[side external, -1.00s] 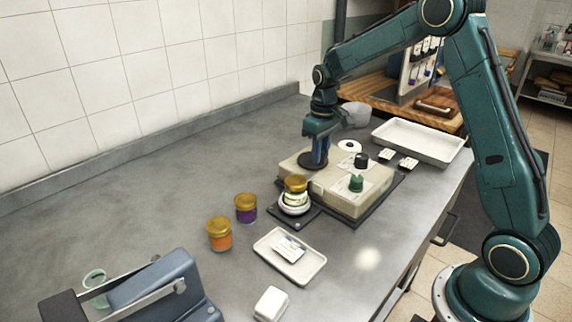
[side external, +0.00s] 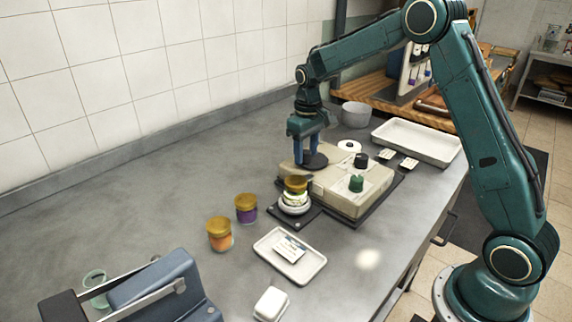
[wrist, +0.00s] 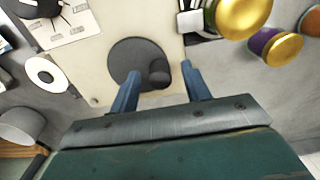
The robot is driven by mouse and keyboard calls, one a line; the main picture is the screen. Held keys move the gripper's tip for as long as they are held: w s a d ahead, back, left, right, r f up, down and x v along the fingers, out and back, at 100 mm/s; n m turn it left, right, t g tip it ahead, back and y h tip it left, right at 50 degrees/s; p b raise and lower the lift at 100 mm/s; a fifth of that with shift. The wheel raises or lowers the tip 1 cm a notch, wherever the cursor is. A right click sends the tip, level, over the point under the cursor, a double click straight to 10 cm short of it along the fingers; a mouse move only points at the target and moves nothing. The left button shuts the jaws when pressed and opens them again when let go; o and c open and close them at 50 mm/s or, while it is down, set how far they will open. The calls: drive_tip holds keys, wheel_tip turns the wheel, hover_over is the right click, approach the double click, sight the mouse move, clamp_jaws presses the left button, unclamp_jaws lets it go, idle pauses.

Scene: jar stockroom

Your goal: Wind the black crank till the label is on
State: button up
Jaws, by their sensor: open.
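The black crank is a dark round disc (side external: 316,161) with a short upright knob, on the beige labelling machine (side external: 335,187). In the wrist view the disc (wrist: 126,62) lies just beyond my fingertips, and its knob (wrist: 158,72) stands between them. My gripper (side external: 306,162) points down at the disc's left side, open; whether a finger touches the knob cannot be told. A gold-lidded jar (side external: 295,185) sits on the machine's round white seat (side external: 294,209). A pale and green band shows around the jar, partly hidden; how the label lies cannot be told.
Two jars, orange (side external: 220,235) and purple (side external: 246,209), stand left of the machine. A small tray with a card (side external: 290,248) lies in front. The left counter is mostly clear.

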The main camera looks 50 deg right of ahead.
drive_tip(key=shift+r, duration=4.05)
drive_tip(key=shift+s, duration=0.1)
drive_tip(key=shift+s+a+r, duration=0.1)
drive_tip(key=shift+r, duration=0.15)
drive_tip(key=s+a+r+t, duration=0.1)
drive_tip(key=s+a+r, duration=0.2)
drive_tip(key=s+r, duration=0.3)
drive_tip(key=s+a+r+t, duration=0.2)
drive_tip(key=s+a+r, duration=0.15)
drive_tip(key=s, duration=0.55)
drive_tip(key=s+a+f+t, duration=0.1)
drive_tip(key=s, duration=0.7)
drive_tip(key=s+a+f+t, duration=0.1)
drive_tip(key=s+a, duration=0.1)
drive_tip(key=s, duration=0.6)
drive_tip(key=shift+s+f+t, duration=0.15)
drive_tip(key=shift+f+t, duration=0.15)
drive_tip(key=shift+f, duration=0.05)
